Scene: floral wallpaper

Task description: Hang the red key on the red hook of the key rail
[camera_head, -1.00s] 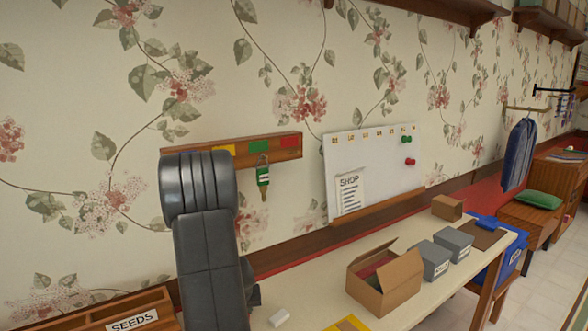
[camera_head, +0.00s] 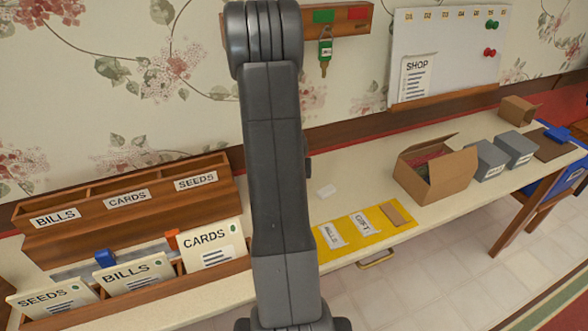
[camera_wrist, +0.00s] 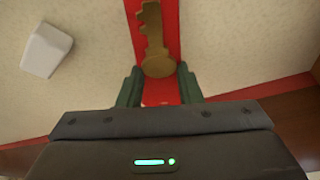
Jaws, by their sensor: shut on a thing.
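My gripper (camera_wrist: 158,88) shows in the wrist view, its two green fingers shut on the red key. The key's brass shaft (camera_wrist: 153,25) sticks out past the fingertips; its tag is mostly hidden between the fingers, with a little red and pale colour showing. In the head view my arm hides the gripper and key. The wooden key rail (camera_head: 338,24) is on the wall at the top, its left part behind my arm. Its red patch (camera_head: 358,13) is at the right end, with no key seen under it. A green-tagged key (camera_head: 325,49) hangs under the green patch (camera_head: 324,16).
A wooden letter rack (camera_head: 125,222) stands left. A whiteboard (camera_head: 445,45) is right of the rail. A red strip (camera_wrist: 137,12) lies behind the key.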

